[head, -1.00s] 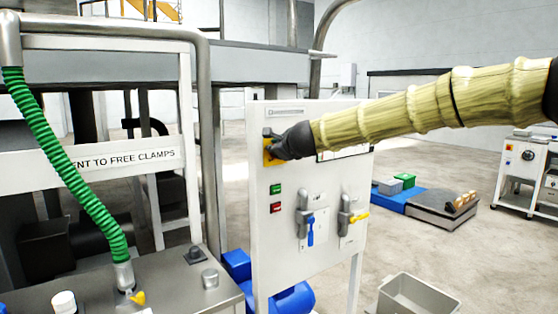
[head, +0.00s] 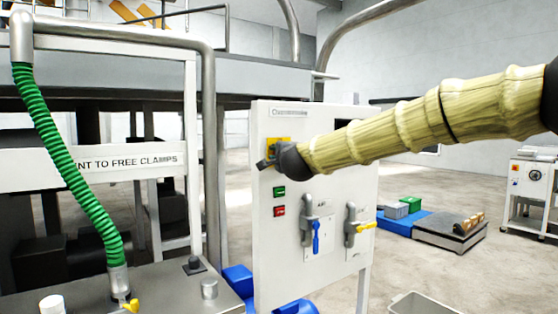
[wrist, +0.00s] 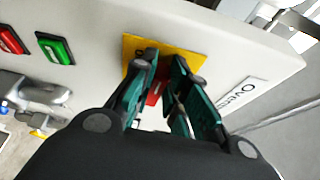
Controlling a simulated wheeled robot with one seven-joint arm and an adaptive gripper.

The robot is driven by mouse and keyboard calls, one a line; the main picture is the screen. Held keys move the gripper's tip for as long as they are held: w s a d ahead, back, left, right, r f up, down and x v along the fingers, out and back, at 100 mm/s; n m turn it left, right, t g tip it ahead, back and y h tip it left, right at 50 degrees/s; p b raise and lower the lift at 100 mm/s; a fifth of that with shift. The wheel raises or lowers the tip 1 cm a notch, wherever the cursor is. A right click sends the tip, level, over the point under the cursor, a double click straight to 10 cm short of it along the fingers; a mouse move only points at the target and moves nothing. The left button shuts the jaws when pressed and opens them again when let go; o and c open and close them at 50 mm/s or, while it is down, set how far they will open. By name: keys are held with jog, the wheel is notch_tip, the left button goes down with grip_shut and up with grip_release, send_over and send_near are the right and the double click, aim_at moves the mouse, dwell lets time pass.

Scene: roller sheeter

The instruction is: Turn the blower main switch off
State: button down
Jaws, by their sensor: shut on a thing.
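The blower main switch has a yellow backing plate (head: 279,142) near the top of the white panel. In the wrist view the plate (wrist: 188,54) sits behind my fingers, and the red switch handle (wrist: 153,93) shows between them. My gripper (head: 265,163) is at the lower left part of the plate in the head view. In the wrist view my gripper (wrist: 166,66) has a finger on either side of the red handle and is shut on it. The head view hides most of the switch behind my gripper, so its exact angle is unclear.
Below the switch are a green button (head: 279,191) and a red button (head: 279,211). Lower on the panel (head: 275,250) are a blue-handled valve (head: 316,237) and a yellow-handled valve (head: 364,226). A green hose (head: 70,170) hangs at left.

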dwell(0.4)
jog(key=c, duration=1.4)
grip_release()
jog(key=shift+d+f, duration=0.1)
jog(key=v, duration=1.2)
jog(key=shift+f, duration=0.15)
